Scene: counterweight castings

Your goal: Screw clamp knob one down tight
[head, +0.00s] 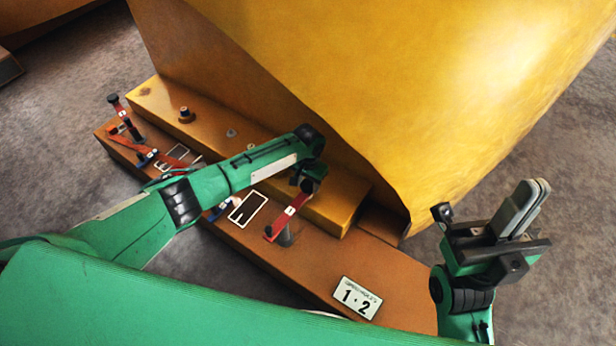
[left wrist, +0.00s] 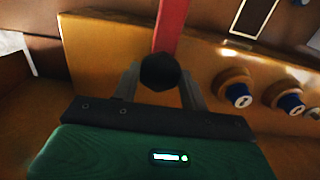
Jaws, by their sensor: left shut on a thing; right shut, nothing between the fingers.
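Clamp knob one is a black faceted knob (left wrist: 160,70) in the middle of the left wrist view. It sits at the end of a red clamp bar (left wrist: 171,25). In the head view the red bar (head: 289,211) carries a white label reading 1 and lies over the front ledge, beside a grey post. My left gripper (left wrist: 158,90) is shut on the knob, one finger on each side. In the head view the left gripper (head: 306,176) partly hides the knob. My right gripper (head: 520,212) is shut and empty, raised at the right, away from the clamps.
A large yellow casting (head: 400,80) rises behind the ledge. A white plate (head: 357,298) reads 1 • 2. Another red clamp bar (head: 120,109) stands at the ledge's far left. Two blue-capped round parts, one nearer (left wrist: 238,95), show right of the knob.

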